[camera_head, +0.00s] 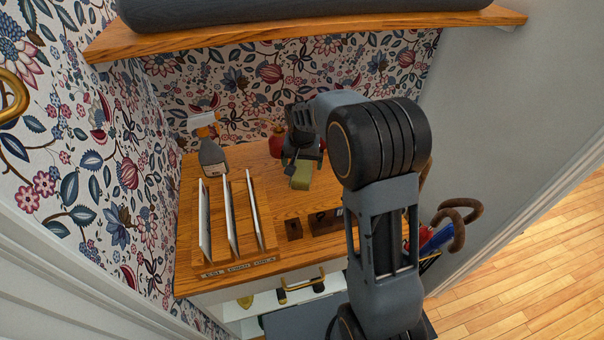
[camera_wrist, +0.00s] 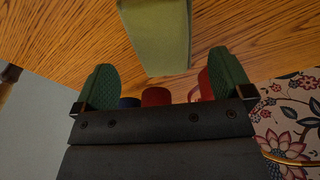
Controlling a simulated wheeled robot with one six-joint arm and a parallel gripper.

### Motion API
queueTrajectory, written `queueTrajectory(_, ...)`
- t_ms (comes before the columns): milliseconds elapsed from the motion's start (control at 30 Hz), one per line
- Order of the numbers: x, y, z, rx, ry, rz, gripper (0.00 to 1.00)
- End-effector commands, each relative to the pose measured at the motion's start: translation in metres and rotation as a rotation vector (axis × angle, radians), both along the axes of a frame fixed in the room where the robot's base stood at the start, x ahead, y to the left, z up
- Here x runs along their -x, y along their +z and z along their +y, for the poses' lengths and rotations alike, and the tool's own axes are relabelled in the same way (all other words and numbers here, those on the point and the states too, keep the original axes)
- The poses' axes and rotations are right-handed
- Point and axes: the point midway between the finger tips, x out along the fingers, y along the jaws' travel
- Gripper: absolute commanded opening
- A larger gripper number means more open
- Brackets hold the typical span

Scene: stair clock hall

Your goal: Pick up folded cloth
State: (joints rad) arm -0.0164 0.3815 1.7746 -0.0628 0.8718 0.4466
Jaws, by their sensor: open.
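The folded cloth (camera_head: 301,176) is a small green block-like bundle on the wooden top, just below my gripper in the head view. In the wrist view the green cloth (camera_wrist: 158,38) enters from the top edge and shows ahead of the gap between the fingers. My gripper (camera_head: 304,152) is above and behind the cloth in the head view. In the wrist view my gripper (camera_wrist: 165,85) has its two green-padded fingers wide apart, with nothing held between them. Part of the cloth is cut off by the wrist view's top edge.
A spray bottle (camera_head: 211,150) and a rack of upright white panels (camera_head: 230,215) stand left. A red thing (camera_head: 277,146) is beside the gripper; red things (camera_wrist: 155,97) also show behind the fingers. A wooden shelf (camera_head: 300,28) hangs above. Curved handles (camera_head: 455,220) stand right.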

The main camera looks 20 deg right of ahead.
Motion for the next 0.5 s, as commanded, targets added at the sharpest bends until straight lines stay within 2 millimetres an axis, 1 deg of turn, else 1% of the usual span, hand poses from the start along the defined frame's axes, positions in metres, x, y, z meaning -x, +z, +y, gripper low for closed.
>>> queueTrajectory(300, -0.003, -0.039, 0.001, 0.0, 0.0, 0.003, 0.98)
queueTrajectory(400, -0.004, -0.047, 0.0, 0.0, 0.0, 0.002, 0.98)
queueTrajectory(500, -0.004, -0.05, 0.0, 0.0, 0.0, 0.001, 0.98)
